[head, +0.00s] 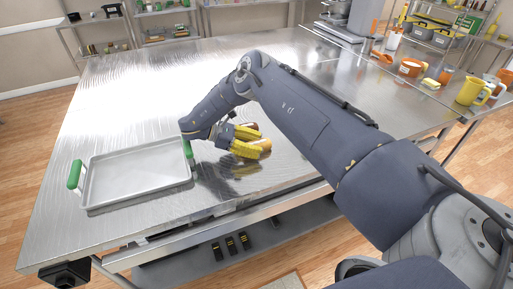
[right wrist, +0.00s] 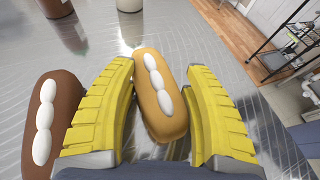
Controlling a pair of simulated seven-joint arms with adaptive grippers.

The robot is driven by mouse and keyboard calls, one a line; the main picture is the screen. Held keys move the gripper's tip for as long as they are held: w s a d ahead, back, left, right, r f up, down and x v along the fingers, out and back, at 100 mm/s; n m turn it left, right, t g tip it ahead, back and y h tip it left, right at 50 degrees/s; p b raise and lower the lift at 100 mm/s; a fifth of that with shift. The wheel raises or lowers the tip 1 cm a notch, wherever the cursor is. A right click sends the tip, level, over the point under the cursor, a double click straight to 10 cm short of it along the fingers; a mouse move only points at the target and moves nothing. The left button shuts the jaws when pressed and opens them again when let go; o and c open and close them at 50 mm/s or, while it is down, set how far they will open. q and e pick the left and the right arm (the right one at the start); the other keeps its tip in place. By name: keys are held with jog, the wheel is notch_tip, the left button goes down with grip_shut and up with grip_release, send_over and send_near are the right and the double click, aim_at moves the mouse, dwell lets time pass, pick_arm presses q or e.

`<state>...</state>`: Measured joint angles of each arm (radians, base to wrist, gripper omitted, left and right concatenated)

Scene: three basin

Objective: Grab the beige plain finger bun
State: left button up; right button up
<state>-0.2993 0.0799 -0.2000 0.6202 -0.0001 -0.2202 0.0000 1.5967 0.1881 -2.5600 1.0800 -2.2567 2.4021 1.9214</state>
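In the right wrist view, a tan finger bun (right wrist: 166,112) with white icing blobs lies on the metal table between the yellow fingers of my right gripper (right wrist: 160,85). The fingers are open on either side of it, with a visible gap at the right. A dark brown bun (right wrist: 62,95) with white blobs lies outside the left finger. In the head view my right gripper (head: 248,141) is low over the table, and brown bun parts (head: 265,144) show at its fingertips. I cannot pick out a plain beige bun. My left gripper is not in view.
A grey tray (head: 135,192) with green handles stands empty at the left of the gripper. Another brown item (right wrist: 54,7) and a white item (right wrist: 129,5) show at the wrist view's top edge. Orange and yellow kitchenware (head: 471,92) stands far right. The table behind is clear.

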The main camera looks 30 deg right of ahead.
jog(key=c, duration=0.8)
jog(key=shift+r, duration=0.1)
